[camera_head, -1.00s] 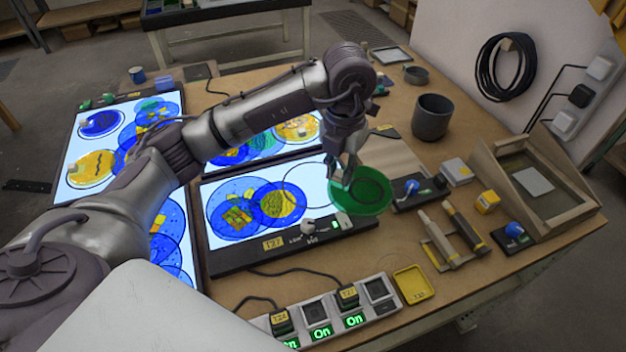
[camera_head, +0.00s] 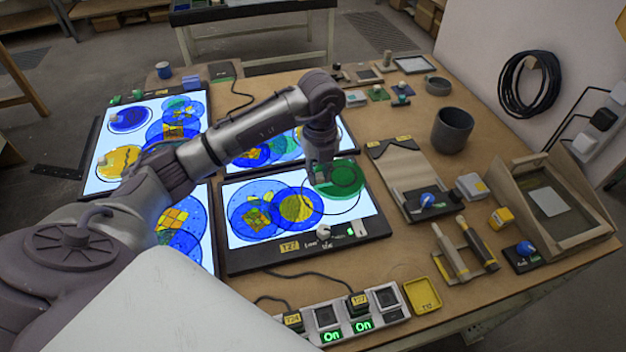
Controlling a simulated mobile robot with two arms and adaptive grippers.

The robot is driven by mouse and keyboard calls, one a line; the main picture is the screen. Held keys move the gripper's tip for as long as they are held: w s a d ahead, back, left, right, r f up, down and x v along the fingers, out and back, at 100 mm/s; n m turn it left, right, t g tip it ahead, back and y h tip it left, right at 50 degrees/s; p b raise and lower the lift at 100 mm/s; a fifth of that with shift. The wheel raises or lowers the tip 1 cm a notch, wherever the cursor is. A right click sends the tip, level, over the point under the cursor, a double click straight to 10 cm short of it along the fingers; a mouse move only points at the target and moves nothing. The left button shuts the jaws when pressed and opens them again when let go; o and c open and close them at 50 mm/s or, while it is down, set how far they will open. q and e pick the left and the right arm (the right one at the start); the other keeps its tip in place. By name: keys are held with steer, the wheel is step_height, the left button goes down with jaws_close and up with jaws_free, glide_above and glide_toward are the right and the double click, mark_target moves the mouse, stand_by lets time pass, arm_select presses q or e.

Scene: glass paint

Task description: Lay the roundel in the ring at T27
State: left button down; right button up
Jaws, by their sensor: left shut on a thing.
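The green roundel (camera_head: 346,176) is a translucent disc at the top right of the lit T27 light panel (camera_head: 236,259). My left gripper (camera_head: 322,180) is shut on its left side. The empty ring (camera_head: 351,210) is a thin dark outline on the right of that panel. The roundel overlaps its upper part and sticks out past the panel's far right edge, off centre from the ring. I cannot tell how high it is above the panel. Two blue patterned discs (camera_head: 254,212) (camera_head: 297,207) lie left of the ring. My right gripper is not in view.
Other lit panels with blue and yellow discs (camera_head: 129,118) lie left and behind. A grey cup (camera_head: 452,130), a wooden stand (camera_head: 548,208) and a yellow tray (camera_head: 423,295) are at the right. A switch strip (camera_head: 342,317) lies in front.

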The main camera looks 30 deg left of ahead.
mark_target(313, 194)
arm_select(q)
steer(key=shift+a+f, duration=0.45)
steer(key=shift+a, duration=0.35)
step_height(313, 194, down, 4)
steer(key=shift+f+p, duration=0.1)
steer(key=shift+p, duration=0.7)
steer(key=shift+f, duration=0.1)
steer(key=c, duration=1)
jaws_free()
